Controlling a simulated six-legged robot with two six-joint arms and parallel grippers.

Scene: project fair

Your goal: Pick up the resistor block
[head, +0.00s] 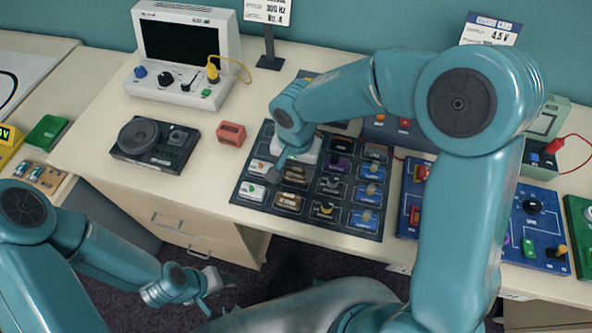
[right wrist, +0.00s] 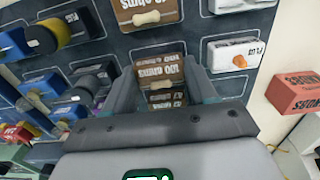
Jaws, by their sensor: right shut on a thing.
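My right gripper (head: 278,170) is over the dark component board (head: 225,196) in the head view. In the right wrist view its two fingers (right wrist: 165,95) are shut on a brown resistor block (right wrist: 160,72) marked 100 ohms, one finger on each side. The gripper hides much of this block in the head view, and I cannot tell whether it is clear of the board. Another brown resistor block (right wrist: 147,14) lies on the board beyond it. My left gripper (head: 216,288) is low at the left, off the table, with its fingers apart and nothing visible between them.
White plug blocks (head: 252,191) and several other blocks share the board. A red block (head: 231,133) and a black device (head: 155,143) are to its left. A white oscilloscope (head: 187,52) stands behind. Blue circuit panels (head: 533,222) lie to the right.

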